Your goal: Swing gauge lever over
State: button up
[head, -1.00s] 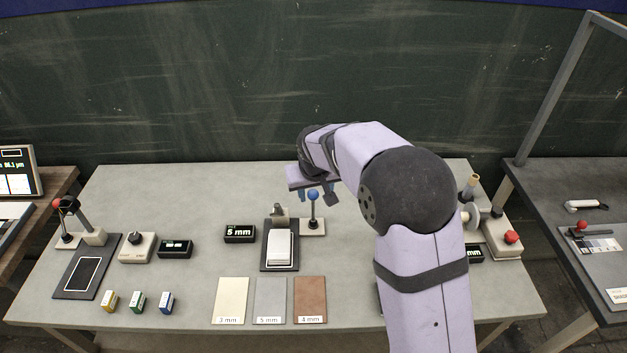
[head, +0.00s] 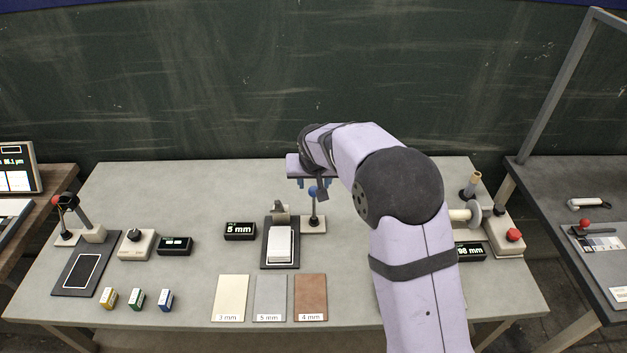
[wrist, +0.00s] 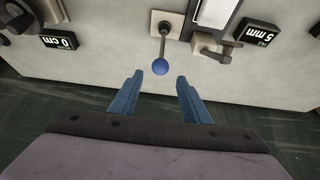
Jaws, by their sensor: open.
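The gauge lever is a thin upright rod with a blue knob (head: 313,191) on a light base plate (head: 313,225), right of the gauge in the middle of the table. In the wrist view the blue knob (wrist: 160,67) is just beyond the fingertips and roughly centred between them. My gripper (wrist: 160,80) is open, with two blue fingers apart and nothing between them. In the head view my gripper (head: 312,185) is at the knob's height in the picture, and part of it overlaps the knob. I cannot tell whether they touch.
The gauge (head: 280,245) holds a white block beside a "5 mm" display (head: 240,231). Three sample plates (head: 270,298) lie in front. A red-knobbed lever (head: 58,200) stands at the left. A spindle device with a red button (head: 513,235) stands right. The table's back middle is clear.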

aim_at(314, 188)
jog(key=shift+b+x, duration=0.65)
jog(key=shift+x, duration=1.95)
jog(key=shift+f, duration=0.1)
jog(key=c, duration=0.8)
jog(key=shift+o, duration=0.2)
